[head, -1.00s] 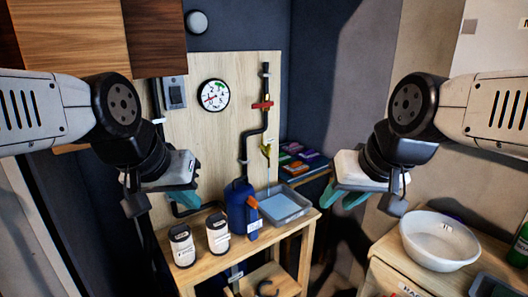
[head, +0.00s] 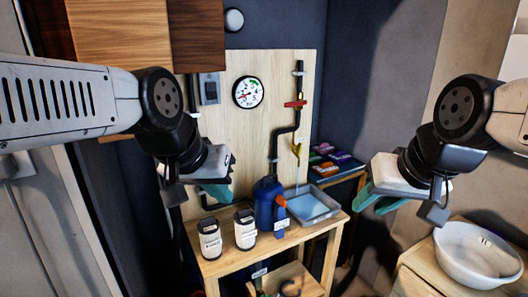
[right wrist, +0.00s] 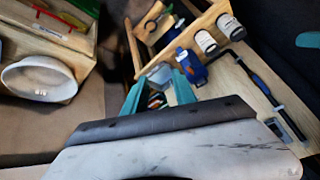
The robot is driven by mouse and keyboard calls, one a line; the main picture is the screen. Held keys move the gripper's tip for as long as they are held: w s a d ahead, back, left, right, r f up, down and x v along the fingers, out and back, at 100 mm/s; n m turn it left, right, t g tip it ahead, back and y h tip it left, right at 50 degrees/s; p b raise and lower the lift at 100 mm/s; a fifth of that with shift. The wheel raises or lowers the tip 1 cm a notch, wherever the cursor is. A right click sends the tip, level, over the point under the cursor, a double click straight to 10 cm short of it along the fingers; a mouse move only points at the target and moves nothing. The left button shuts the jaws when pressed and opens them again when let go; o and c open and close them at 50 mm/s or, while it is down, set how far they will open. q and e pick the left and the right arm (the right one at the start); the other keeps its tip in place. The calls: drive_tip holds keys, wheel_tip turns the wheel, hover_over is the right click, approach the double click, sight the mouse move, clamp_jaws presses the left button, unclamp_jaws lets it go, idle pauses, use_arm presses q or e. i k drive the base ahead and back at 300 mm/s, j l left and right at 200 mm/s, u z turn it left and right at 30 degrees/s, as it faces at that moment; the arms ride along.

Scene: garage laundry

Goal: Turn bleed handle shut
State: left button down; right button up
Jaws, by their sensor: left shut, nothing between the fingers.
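A small yellow handle (head: 297,150) sits at the lower outlet of the black pipe on the wooden backboard. A thin stream seems to fall below it into the grey tray (head: 333,207). A red handle (head: 295,103) lies crosswise higher on the same pipe. Which one is the bleed handle is not marked legibly. My left gripper (head: 217,193) is shut and empty, left of the pipe and in front of the board. My right gripper (head: 378,204) is open and empty, right of the pipe; its teal fingers stand apart in the right wrist view (right wrist: 158,92). Neither touches a handle.
A round gauge (head: 248,92) and a switch box (head: 209,90) are on the board. A blue jug (head: 267,204) and two white-labelled containers (head: 245,230) (head: 210,239) stand on the wooden bench (head: 232,263). A white bowl (head: 478,258) sits on a cabinet at right.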

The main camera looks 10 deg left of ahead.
sight(298, 147)
drive_tip(key=i+l, duration=0.35)
drive_tip(key=i, duration=0.15)
drive_tip(key=i+l, duration=0.35)
drive_tip(key=i, duration=0.2)
drive_tip(key=u, duration=0.05)
